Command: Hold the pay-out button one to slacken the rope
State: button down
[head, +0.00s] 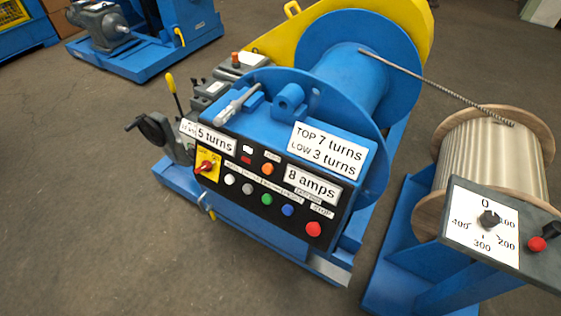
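The blue winch (345,78) has a black control panel (238,207) on its front. A row of round buttons crosses the panel: a white button (229,179), a grey button (248,189), a green button (267,200), a blue button (288,210) and a larger red button (313,229). An orange button (267,169) sits above them. The button labels are too small to read, so I cannot tell which is pay-out button one. The rope (440,88) runs from the winch drum to a wooden-flanged reel (495,150); it looks straight. My gripper is not in view.
A red knob on a yellow switch plate (205,166) is at the panel's left. A yellow-topped lever (171,84) stands beyond. A dial plate (484,228) and red knob (537,243) are on the reel stand. Open floor (90,230) lies at left and front.

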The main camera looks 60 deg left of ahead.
aim_at(247, 188)
jog(key=z, duration=0.3)
jog(key=i, duration=0.15)
jog(key=u, duration=2.8)
jog(key=k, duration=0.95)
jog(key=u, duration=0.25)
jog(key=i, duration=0.95)
jog(key=z, duration=0.1)
